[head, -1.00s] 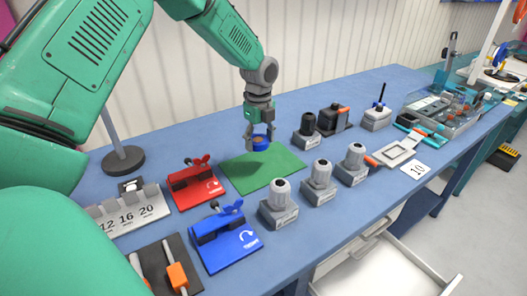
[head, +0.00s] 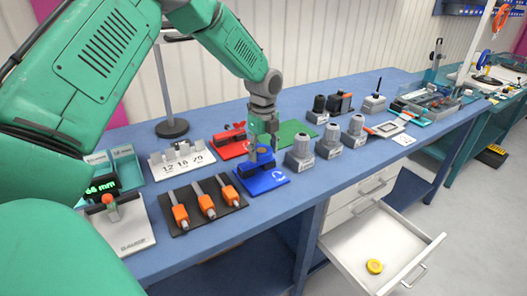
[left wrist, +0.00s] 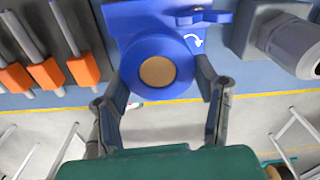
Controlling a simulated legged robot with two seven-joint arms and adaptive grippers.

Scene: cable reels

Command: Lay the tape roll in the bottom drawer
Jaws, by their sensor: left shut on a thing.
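My left gripper (head: 263,148) is shut on a blue roll with a tan centre, held above the blue fixture on the bench. In the left wrist view the roll (left wrist: 128,72) sits between the two fingers, its round face towards the camera. The open drawer (head: 345,250) is the lowest one visible under the bench, pulled out towards the lower right. A yellow ring-shaped roll (head: 374,266) lies in it near the front. The held roll is above the bench, apart from the drawer. My right gripper is out of view.
The blue fixture (head: 262,182) is below my gripper, with a red fixture (head: 228,146) behind. Grey cable glands (head: 300,152) stand to the right. Orange-handled tools (head: 205,205) lie left on a dark mat. Closed drawers (head: 371,187) sit above the open one.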

